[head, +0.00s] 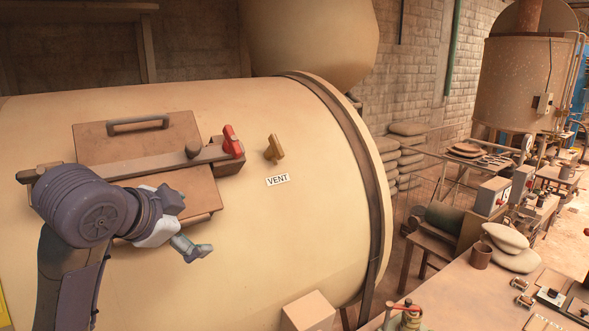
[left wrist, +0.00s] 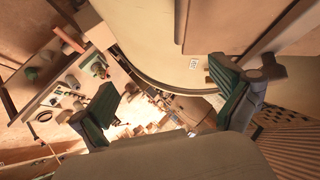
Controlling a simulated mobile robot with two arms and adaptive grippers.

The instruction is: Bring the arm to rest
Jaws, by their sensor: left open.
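My left gripper (head: 194,248) is in front of the large cream tank (head: 320,150), below the brown hatch plate (head: 150,138) on its side. In the left wrist view its two green-padded fingers (left wrist: 168,98) stand wide apart with nothing between them. My left arm comes up from the lower left and covers part of the hatch. A red handle (head: 232,141) sits at the right end of the bar across the hatch. A yellow-brown valve handle (head: 274,148) stands above the VENT label (head: 277,180). My right gripper does not show.
A workbench (head: 460,297) with small devices stands at the lower right. A cream box (head: 309,312) is at the bottom centre. Stacked sacks (head: 408,150) and a rusty round vessel (head: 520,85) stand farther back. The tank surface is close behind my left arm.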

